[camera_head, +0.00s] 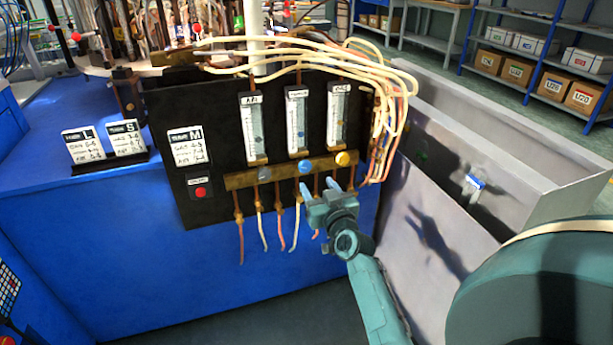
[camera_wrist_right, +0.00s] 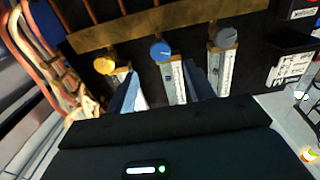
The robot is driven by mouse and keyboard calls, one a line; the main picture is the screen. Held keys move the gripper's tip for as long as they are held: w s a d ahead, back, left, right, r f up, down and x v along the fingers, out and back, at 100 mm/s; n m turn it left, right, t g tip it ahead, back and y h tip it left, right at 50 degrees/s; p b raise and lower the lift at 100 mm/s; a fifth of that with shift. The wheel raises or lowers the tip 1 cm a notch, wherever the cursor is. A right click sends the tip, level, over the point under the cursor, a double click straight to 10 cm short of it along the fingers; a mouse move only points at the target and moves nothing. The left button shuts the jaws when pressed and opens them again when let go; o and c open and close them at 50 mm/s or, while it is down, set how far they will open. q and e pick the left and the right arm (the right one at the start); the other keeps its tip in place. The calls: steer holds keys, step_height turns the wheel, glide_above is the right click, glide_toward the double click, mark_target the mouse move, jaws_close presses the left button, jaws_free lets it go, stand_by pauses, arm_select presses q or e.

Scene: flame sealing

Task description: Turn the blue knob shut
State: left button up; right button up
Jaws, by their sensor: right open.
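The blue knob (camera_head: 305,167) is the middle one of three on a brass bar (camera_head: 240,181) across the black panel. My right gripper (camera_head: 319,185) is open and empty, just below and slightly right of the blue knob in the head view. In the right wrist view, which shows the panel upside down, the blue knob (camera_wrist_right: 160,50) lies between the lines of the two fingers, beyond their tips. The fingers look apart from it. My left gripper is not in view.
A grey knob (camera_head: 264,173) and a yellow knob (camera_head: 342,159) flank the blue one closely. Flow tubes (camera_head: 297,125) stand above them. Thin hoses (camera_head: 281,230) hang below the bar. Pale hoses (camera_head: 400,85) loop at the panel's right. A red button (camera_head: 200,192) sits lower left.

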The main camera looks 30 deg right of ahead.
mark_target(306, 168)
steer(key=b+x, duration=0.3)
steer(key=x, duration=0.4)
steer(key=shift+w+f, duration=0.1)
steer(key=shift+f, duration=0.05)
steer(key=shift+w+d, duration=0.1)
steer(key=shift+w, duration=0.35)
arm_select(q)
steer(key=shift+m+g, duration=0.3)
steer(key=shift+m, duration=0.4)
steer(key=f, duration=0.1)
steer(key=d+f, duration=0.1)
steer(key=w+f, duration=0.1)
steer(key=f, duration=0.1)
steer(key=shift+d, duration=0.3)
arm_select(e)
steer(key=shift+c, duration=0.4)
steer(key=c, duration=0.9)
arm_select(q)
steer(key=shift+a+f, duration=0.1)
arm_select(e)
steer(key=shift+o, duration=0.2)
